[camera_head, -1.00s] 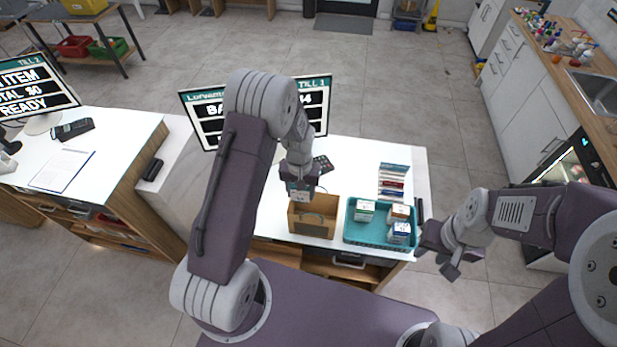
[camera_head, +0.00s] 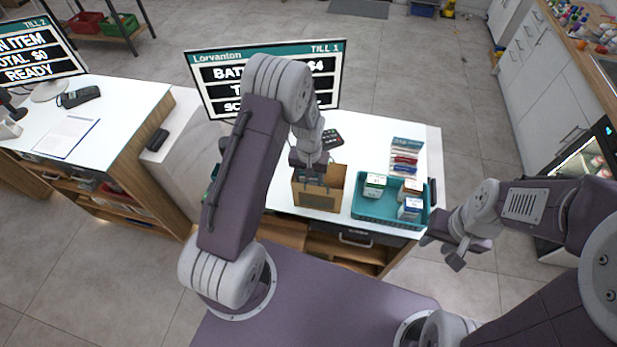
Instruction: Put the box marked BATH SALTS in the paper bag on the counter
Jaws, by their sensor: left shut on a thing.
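The brown paper bag (camera_head: 318,198) stands open on the white counter (camera_head: 372,137), left of the teal tray. My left gripper (camera_head: 311,170) is above the bag's mouth at its back left, pointing down. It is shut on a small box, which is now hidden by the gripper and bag. I cannot read its label. My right gripper (camera_head: 443,252) is open and empty, off the counter's front right corner.
The teal tray (camera_head: 387,221) holds several small boxes, including a green-and-white one (camera_head: 375,186). Packets (camera_head: 405,158) lie behind it. The Till 1 screen (camera_head: 215,85) and a card reader (camera_head: 332,139) stand behind the bag.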

